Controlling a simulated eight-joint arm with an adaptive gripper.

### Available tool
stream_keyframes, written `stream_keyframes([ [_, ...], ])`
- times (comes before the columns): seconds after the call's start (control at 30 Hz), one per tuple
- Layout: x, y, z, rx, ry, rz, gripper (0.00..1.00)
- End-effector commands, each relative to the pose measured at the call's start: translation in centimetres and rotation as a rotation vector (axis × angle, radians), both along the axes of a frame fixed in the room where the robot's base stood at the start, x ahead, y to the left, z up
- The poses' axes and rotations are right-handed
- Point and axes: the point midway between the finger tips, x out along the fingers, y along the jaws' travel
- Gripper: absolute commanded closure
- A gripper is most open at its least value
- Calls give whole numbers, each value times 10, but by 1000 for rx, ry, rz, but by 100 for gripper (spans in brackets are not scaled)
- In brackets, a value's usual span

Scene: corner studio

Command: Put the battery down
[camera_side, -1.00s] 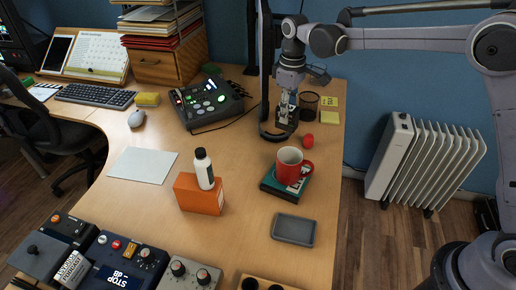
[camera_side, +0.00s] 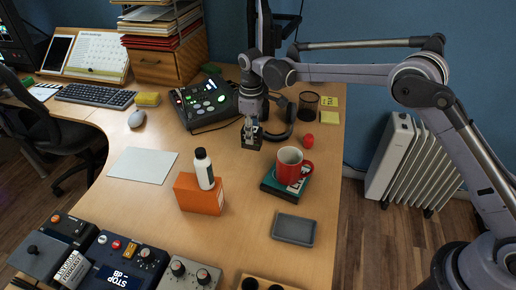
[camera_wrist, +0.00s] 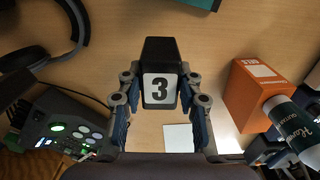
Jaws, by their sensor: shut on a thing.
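The battery is a dark block with a white label marked "3" (camera_wrist: 160,88), held between the fingers of my gripper (camera_wrist: 160,103) in the wrist view. In the side view my gripper (camera_side: 251,124) points down with the dark battery (camera_side: 251,141) at its tips, over the desk between the mixer and the red mug. I cannot tell whether the battery touches the desk.
A red mug (camera_side: 290,165) stands on a teal book (camera_side: 285,188) to the right. An orange box (camera_side: 198,196) with a bottle (camera_side: 203,168) is nearer the camera. The mixer (camera_side: 207,101) and headphones (camera_side: 287,128) are close by. Bare desk (camera_side: 240,175) lies in front.

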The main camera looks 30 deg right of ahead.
Motion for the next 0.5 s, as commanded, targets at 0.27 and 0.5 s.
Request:
stream_keyframes([
  [0.27,10,55,-33,0,0,2,100],
  [0.5,14,77,-46,0,0,-1,100],
])
